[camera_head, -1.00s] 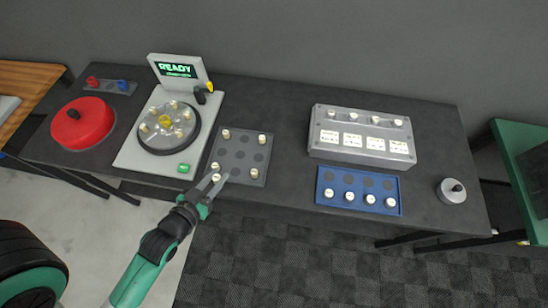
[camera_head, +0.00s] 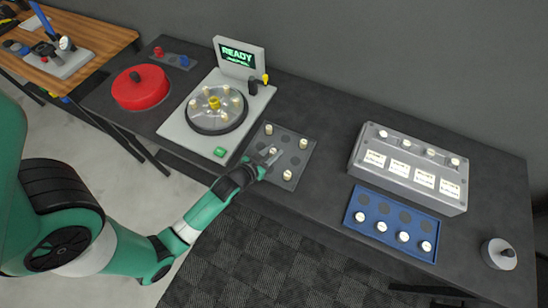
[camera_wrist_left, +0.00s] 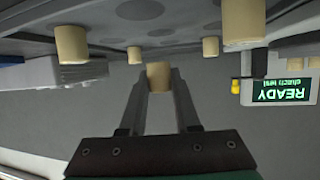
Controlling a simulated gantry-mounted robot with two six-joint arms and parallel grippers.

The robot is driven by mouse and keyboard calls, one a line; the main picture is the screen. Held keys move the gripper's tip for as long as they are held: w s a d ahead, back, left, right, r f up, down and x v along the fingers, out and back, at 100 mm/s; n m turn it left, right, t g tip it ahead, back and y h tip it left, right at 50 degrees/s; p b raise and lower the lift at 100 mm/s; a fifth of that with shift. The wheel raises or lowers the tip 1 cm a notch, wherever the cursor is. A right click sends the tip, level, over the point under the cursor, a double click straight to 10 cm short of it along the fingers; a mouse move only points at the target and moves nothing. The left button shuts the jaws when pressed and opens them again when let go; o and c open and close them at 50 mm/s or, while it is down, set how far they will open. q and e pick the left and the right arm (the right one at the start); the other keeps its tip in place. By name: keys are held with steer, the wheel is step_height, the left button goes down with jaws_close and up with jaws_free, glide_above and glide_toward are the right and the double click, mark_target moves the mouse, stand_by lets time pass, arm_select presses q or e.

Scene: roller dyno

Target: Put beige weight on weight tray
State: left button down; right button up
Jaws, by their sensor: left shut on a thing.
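My left gripper (camera_head: 270,156) is over the left part of a grey tray (camera_head: 297,165) with dark round spots. It is shut on a small beige cylindrical weight (camera_head: 273,151). In the left wrist view, which looks upside down, the held weight (camera_wrist_left: 158,76) sits upright between the fingertips. Whether it touches the tray is unclear. Other beige weights stand on the tray, one at the back (camera_head: 268,129), one at the right (camera_head: 303,143) and one at the front (camera_head: 287,175). My right gripper is out of view.
A balancing machine with a round rotor (camera_head: 217,108) and a READY screen (camera_head: 238,55) stands behind left. A red round container (camera_head: 140,87) is further left. A blue tray (camera_head: 393,222) with several pale weights and a grey box (camera_head: 409,167) are right. Bare table lies between.

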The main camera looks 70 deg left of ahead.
arm_select(q)
steer(key=shift+w+a+f+b, duration=0.15)
steer(key=shift+f+b, duration=0.5)
steer(key=shift+f, duration=1.15)
steer(key=shift+f, duration=0.15)
steer(key=c, duration=0.6)
jaws_free()
steer(key=shift+r, duration=0.25)
steer(key=p+v, duration=0.1)
steer(key=v, duration=1.1)
steer(key=shift+f+p, duration=0.15)
steer(key=shift+p, duration=0.2)
